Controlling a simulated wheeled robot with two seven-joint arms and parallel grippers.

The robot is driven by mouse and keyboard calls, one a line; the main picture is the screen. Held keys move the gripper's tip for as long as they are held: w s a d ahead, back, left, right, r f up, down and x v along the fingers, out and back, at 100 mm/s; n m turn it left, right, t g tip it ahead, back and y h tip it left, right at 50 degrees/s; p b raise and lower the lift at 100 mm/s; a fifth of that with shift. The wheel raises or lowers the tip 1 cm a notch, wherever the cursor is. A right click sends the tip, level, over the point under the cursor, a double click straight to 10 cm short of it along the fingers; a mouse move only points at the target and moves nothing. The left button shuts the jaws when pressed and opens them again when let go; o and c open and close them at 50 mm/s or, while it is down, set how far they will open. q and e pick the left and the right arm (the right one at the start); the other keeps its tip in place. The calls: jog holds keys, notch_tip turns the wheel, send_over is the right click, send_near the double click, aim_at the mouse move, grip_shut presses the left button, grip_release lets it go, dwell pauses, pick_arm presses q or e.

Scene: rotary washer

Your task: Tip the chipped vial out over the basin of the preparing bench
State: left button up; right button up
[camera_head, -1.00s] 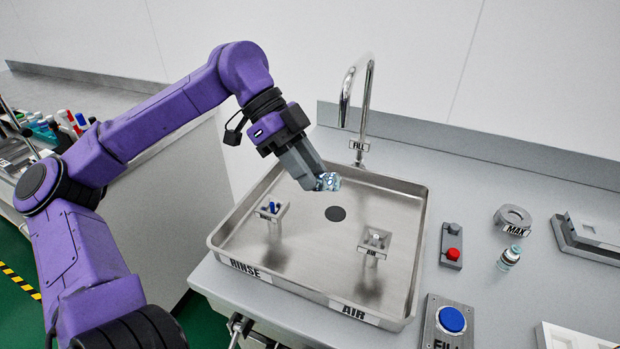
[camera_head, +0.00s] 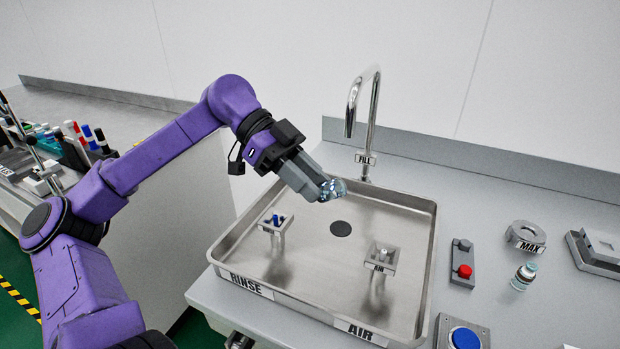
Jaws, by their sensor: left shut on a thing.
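My left gripper (camera_head: 318,191) is shut on a small clear glass vial (camera_head: 333,189). It holds the vial tilted, close to lying on its side, over the back part of the steel basin (camera_head: 400,232). The jaws hide part of the vial, and I cannot tell whether it is chipped or what is in it. The basin has a dark round drain (camera_head: 340,229), which lies below and just right of the vial. My right gripper is not in view.
A tall faucet (camera_head: 376,120) marked FILL stands behind the basin. Posts marked RINSE (camera_head: 276,222) and AIR (camera_head: 382,257) rise inside it. Right of the basin are a red-button box (camera_head: 463,270), another vial (camera_head: 523,276), a MAX ring (camera_head: 525,236) and a blue button (camera_head: 465,338).

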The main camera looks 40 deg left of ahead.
pick_arm(q)
jog(key=y+p, duration=0.2)
jog(key=r+g+y+p, duration=0.1)
jog(key=y+p, duration=0.1)
jog(key=p, duration=0.1)
jog(key=y+p, duration=0.2)
jog(key=p, duration=0.1)
jog(key=shift+r+y, duration=0.35)
jog(key=shift+y, duration=0.05)
jog(key=y+p, duration=0.1)
jog(key=y, duration=0.1)
jog(key=g+y+p, duration=0.1)
jog(key=y+p, duration=0.1)
jog(key=g+y+p, duration=0.1)
jog(key=y+p, duration=0.1)
jog(key=shift+r+n, duration=0.35)
jog(key=shift+n, duration=0.05)
jog(key=y+p, duration=0.1)
jog(key=y, duration=0.2)
jog(key=g+y+p, duration=0.1)
jog(key=y, duration=0.2)
jog(key=shift+d+r+y+p, duration=0.1)
jog(key=shift+r+y+p, duration=0.1)
jog(key=shift+y+p, duration=0.1)
jog(key=g+y+p, duration=0.1)
jog(key=y, duration=0.2)
jog(key=shift+r+n, duration=0.15)
jog(key=shift+n, duration=0.15)
jog(key=shift+g+y, duration=0.5)
jog(key=shift+y, duration=0.4)
